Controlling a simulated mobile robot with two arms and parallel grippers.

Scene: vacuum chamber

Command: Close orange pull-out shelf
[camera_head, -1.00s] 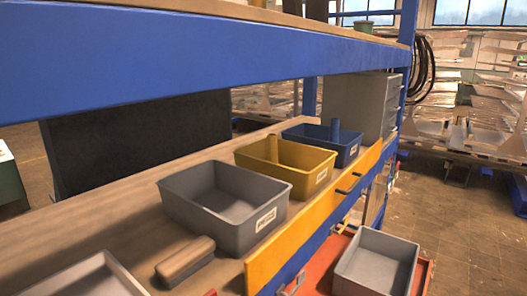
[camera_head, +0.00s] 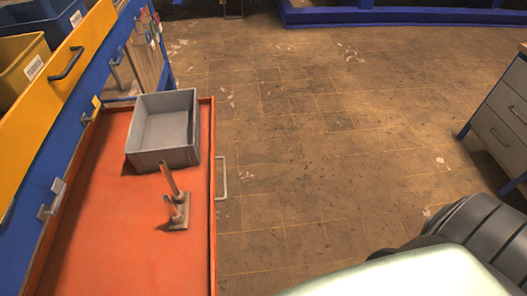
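The orange pull-out shelf (camera_head: 110,238) extends out from the blue frame at the left of the head view. Its raised front edge faces the open floor on the right. A pale metal handle (camera_head: 222,178) is fixed to that edge. A grey open bin (camera_head: 163,130) stands on the shelf toward its far end. A small metal part with two upright pegs (camera_head: 177,207) stands nearer, close to the front edge. Neither of my grippers is in view. A pale body part and a dark ribbed link at the bottom right look like mine.
A yellow-orange drawer front (camera_head: 50,85) with dark handles runs along the blue frame above the shelf, with yellow and blue bins behind it. A grey drawer cabinet (camera_head: 497,122) stands at the right. The tiled floor (camera_head: 320,140) between is mostly clear.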

